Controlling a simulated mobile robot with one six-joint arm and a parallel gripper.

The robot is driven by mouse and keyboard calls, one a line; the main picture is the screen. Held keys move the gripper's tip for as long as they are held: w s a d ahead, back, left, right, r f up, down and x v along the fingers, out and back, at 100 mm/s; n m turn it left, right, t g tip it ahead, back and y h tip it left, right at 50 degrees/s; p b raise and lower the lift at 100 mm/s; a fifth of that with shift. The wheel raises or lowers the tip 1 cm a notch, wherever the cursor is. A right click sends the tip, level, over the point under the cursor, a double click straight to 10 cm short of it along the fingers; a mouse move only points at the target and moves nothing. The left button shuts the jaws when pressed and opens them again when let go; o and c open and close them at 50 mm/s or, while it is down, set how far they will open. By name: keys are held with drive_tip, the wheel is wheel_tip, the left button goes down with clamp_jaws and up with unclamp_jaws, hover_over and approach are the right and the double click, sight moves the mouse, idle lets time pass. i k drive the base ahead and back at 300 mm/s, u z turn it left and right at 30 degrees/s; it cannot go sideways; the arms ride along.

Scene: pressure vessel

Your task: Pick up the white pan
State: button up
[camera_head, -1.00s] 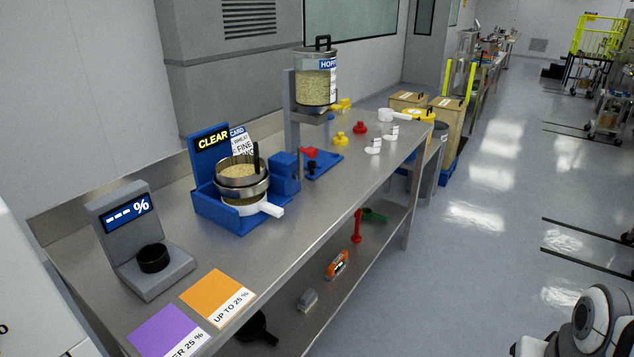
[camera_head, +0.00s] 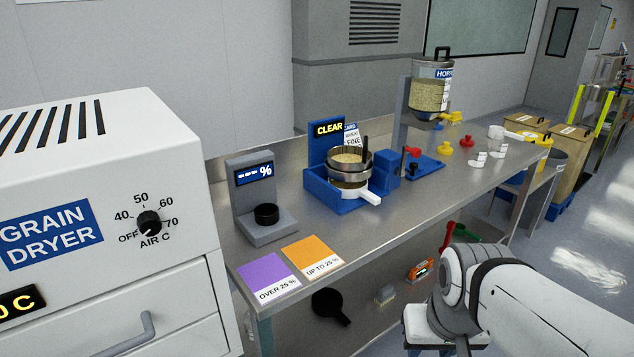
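The white pan (camera_head: 368,196) sits in the blue sieve stand (camera_head: 334,204) on the steel bench, under the round metal sieve. Its short white handle points right and toward the front, past the stand's edge. Most of its bowl is hidden by the sieve (camera_head: 350,168), which holds pale grain and has a dark upright handle. My white and grey arm (camera_head: 530,300) shows at the lower right, well apart from the pan. My gripper's fingers cannot be seen.
The grain dryer (camera_head: 110,200) stands close on the left. The moisture meter (camera_head: 263,215), purple mat (camera_head: 267,277) and orange mat (camera_head: 311,255) lie left of the stand. The hopper (camera_head: 431,90) stands behind to the right. The bench front (camera_head: 400,235) beside the pan handle is clear.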

sight(350, 190)
drive_tip(key=u, duration=0.05)
drive_tip(key=i, duration=1)
drive_tip(key=u, duration=0.05)
